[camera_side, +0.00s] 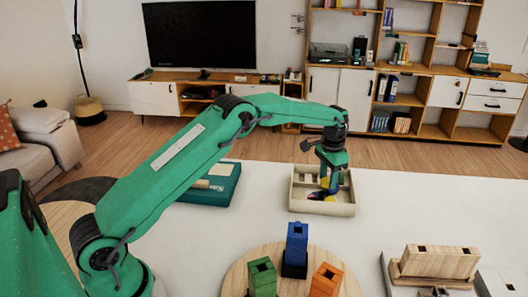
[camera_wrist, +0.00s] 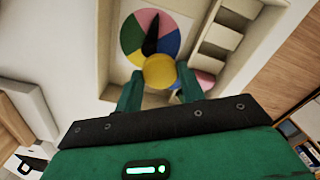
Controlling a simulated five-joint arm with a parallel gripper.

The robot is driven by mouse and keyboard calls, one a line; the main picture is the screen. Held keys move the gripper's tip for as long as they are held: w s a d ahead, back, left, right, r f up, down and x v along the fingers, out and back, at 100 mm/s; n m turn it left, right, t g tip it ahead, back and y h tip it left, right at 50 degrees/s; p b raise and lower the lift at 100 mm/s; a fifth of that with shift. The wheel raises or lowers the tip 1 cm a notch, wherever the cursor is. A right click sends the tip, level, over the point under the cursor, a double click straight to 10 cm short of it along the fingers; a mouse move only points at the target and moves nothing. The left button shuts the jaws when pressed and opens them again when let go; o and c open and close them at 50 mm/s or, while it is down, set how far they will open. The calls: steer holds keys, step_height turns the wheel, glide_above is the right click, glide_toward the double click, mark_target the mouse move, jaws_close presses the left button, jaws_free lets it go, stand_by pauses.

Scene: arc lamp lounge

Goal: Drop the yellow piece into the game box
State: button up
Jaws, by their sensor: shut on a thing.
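The yellow piece (camera_wrist: 160,71) looks round in the wrist view, between the two green fingers of my gripper (camera_wrist: 158,80). My gripper is shut on it. The cream game box (camera_side: 320,208) stands open on the white table, and my gripper (camera_side: 328,187) is over its inside, with the fingertips low, near rim height. In the wrist view, a spinner wheel (camera_wrist: 135,36) with pink, blue, green and yellow sectors and a black pointer lies in the box beyond the piece. Compartments (camera_wrist: 221,38) run along the right. I cannot tell the exact gap between piece and box floor.
A teal box (camera_side: 219,188) lies left of the game box, partly behind my arm. Nearer, a round wooden board (camera_side: 237,279) carries green (camera_side: 262,280), blue (camera_side: 296,245) and orange (camera_side: 326,280) blocks. A tray with wooden blocks (camera_side: 440,261) is at the right. The table right of the game box is clear.

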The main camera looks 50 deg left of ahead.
mark_target(327, 181)
steer(key=o, duration=1)
steer(key=shift+r, duration=0.1)
step_height(327, 181, up, 7)
steer(key=shift+r, duration=0.35)
